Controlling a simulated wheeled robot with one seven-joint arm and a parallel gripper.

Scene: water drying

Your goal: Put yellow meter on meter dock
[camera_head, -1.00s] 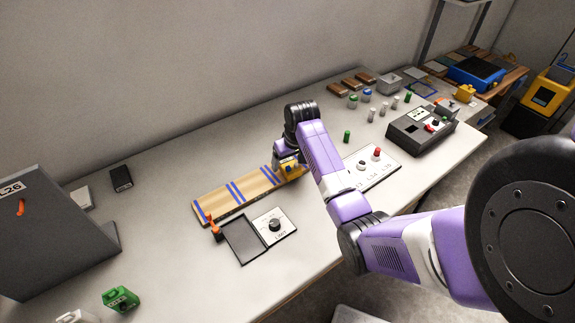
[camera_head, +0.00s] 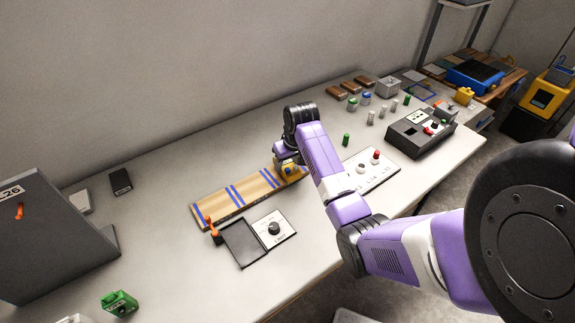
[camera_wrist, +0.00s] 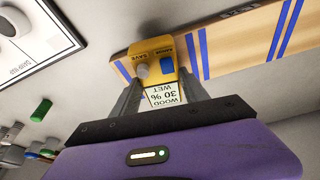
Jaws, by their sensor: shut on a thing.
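The yellow meter (camera_wrist: 152,54) has a blue button, a grey knob and a white display reading "WOOD 30 % WET". In the wrist view it sits between the two fingers of my gripper (camera_wrist: 158,92), which is shut on it. The meter is at the striped wooden plank (camera_wrist: 225,45); I cannot tell whether it touches the wood. In the head view the meter (camera_head: 289,168) is at the right end of the plank (camera_head: 215,209), partly hidden by my gripper (camera_head: 287,162). I cannot tell for certain which thing is the meter dock.
A black plate with an orange lever (camera_head: 243,243) and a knob panel (camera_head: 275,228) lie in front of the plank. A white panel with knobs (camera_head: 373,173) and a dark control box (camera_head: 422,132) stand right.

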